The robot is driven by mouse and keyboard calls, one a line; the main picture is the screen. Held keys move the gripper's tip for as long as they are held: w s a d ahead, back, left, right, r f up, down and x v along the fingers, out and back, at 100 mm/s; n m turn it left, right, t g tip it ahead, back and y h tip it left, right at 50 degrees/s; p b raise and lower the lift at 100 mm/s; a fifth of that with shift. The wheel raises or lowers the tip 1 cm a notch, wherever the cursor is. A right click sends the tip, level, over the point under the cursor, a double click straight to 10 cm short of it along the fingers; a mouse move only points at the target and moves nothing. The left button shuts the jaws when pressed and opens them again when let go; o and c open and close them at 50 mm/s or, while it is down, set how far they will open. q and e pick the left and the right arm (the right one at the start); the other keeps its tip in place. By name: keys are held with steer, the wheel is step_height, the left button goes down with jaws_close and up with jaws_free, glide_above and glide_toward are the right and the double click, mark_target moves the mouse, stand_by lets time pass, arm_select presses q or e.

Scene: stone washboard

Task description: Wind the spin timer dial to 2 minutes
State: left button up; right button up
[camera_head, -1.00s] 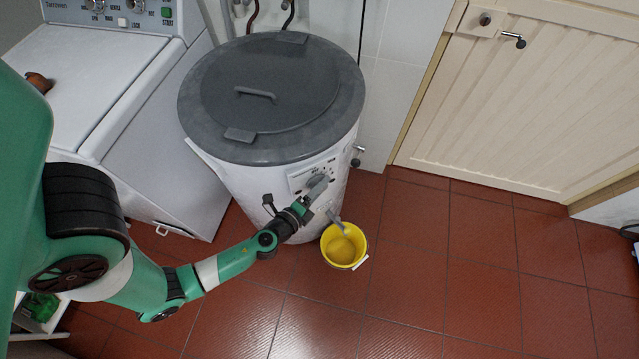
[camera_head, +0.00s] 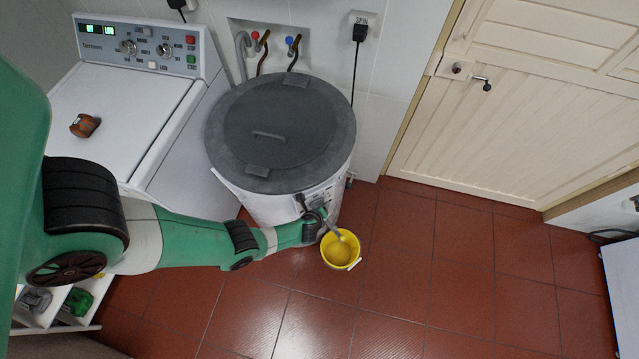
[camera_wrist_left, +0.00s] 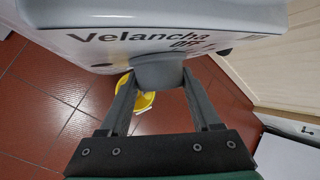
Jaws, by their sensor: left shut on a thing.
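The white spin dryer drum (camera_head: 262,207), with a grey lid (camera_head: 280,125), stands beside the washing machine. Its front panel (camera_head: 318,194) is small and partly behind my wrist in the head view. In the left wrist view, the grey timer dial (camera_wrist_left: 158,70) sits on the white panel below the lettering "Velancha" and "OFF" (camera_wrist_left: 185,43). My left gripper (camera_wrist_left: 160,84) has a finger on each side of the dial and is shut on it. The gripper (camera_head: 320,212) is small in the head view. The dial's pointer and minute marks cannot be read. My right gripper is not seen.
A yellow bucket (camera_head: 355,255) stands on the red tiles (camera_head: 430,260) just below the gripper, under a grey spout (camera_head: 334,229). The washing machine (camera_head: 115,95) with a brown object (camera_head: 84,125) on top is at left. Floor to the right is clear.

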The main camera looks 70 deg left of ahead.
arm_select(q)
steer(key=shift+g, duration=0.5)
steer(key=shift+f, duration=0.15)
